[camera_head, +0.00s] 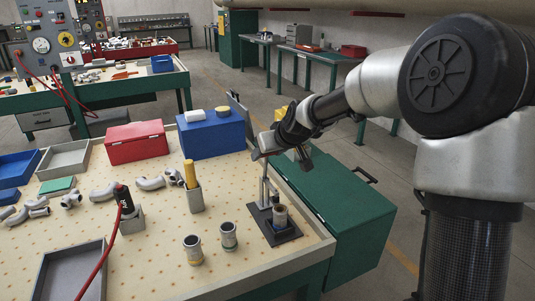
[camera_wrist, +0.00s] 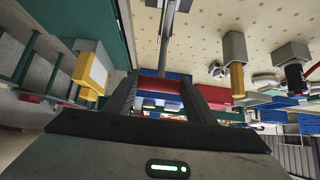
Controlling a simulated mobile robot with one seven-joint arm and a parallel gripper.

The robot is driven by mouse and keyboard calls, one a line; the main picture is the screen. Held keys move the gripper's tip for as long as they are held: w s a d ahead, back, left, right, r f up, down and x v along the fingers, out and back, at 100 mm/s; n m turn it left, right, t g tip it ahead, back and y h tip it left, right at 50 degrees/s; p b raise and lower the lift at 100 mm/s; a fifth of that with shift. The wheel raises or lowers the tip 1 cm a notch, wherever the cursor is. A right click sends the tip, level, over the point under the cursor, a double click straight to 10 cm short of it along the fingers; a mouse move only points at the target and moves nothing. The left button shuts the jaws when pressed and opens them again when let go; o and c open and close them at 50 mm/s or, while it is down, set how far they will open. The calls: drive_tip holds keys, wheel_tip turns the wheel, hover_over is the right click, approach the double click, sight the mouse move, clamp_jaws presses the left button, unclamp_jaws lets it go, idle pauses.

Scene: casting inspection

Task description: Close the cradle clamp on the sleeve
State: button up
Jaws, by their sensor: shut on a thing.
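The cradle's dark base plate (camera_head: 291,234) lies near the right edge of the cream bench, with a metal sleeve (camera_head: 280,214) standing in it. The clamp's grey lever (camera_head: 263,188) stands roughly upright beside the sleeve, so the clamp looks open. My gripper (camera_head: 262,149) is at the lever's top, well above the sleeve. In the wrist view, my gripper's fingers sit on either side of a red grip (camera_wrist: 161,85) at the end of the grey lever (camera_wrist: 166,40). The fingers partly hide the grip, and the clamp's joint is hard to make out.
Two more sleeves, a left one (camera_head: 193,250) and a right one (camera_head: 228,236), stand left of the cradle. A grey holder (camera_head: 194,199) with a yellow-handled tool is behind them. Red (camera_head: 136,143) and blue (camera_head: 212,135) boxes stand at the back. A green cabinet (camera_head: 335,210) adjoins the bench's right side.

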drive_tip(key=shift+s+d+f, duration=0.15)
drive_tip(key=shift+s+f, duration=0.15)
drive_tip(key=shift+f, duration=0.2)
drive_tip(key=o, duration=1.5)
drive_tip(key=shift+w+r, duration=0.1)
drive_tip(key=shift+r, duration=0.1)
drive_tip(key=p+v, duration=0.2)
drive_tip(key=v, duration=1.5)
drive_tip(key=shift+r+p, duration=0.15)
drive_tip(key=shift+p, duration=0.15)
